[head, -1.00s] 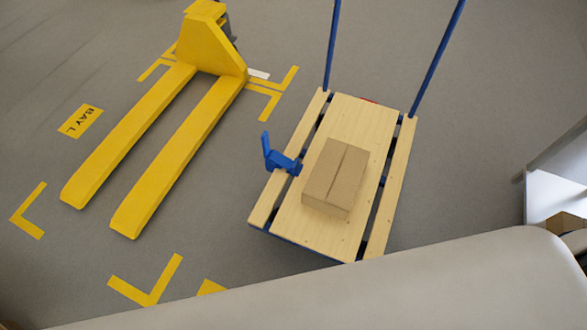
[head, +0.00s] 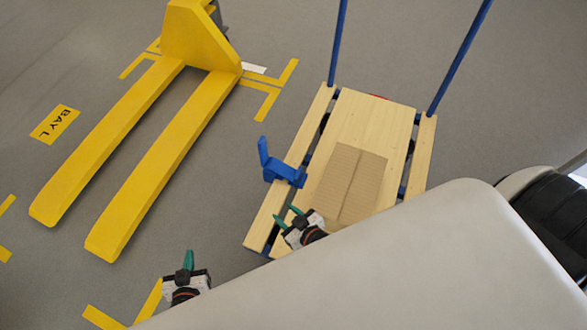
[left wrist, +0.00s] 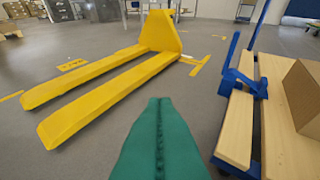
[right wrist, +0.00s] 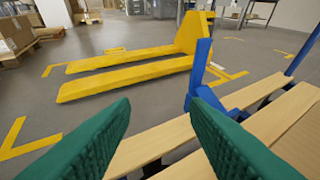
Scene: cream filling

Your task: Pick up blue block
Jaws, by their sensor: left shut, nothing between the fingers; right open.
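The blue block (head: 282,171) is a blue piece with an upright arm, at the left edge of the wooden cart (head: 370,115). It also shows in the left wrist view (left wrist: 241,78) and in the right wrist view (right wrist: 200,66). My right gripper (head: 286,216) is open and empty, nearer to me than the blue block and apart from it. In the right wrist view the block stands beyond the right finger, which hides its lower part. My left gripper (head: 189,259) is shut and empty, over the floor left of the cart.
A cardboard box (head: 350,185) lies on the cart beside the blue block. Blue poles (head: 460,58) rise from the cart's far end. A yellow pallet jack (head: 165,150) stands on the left. Bare floor lies between it and the cart.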

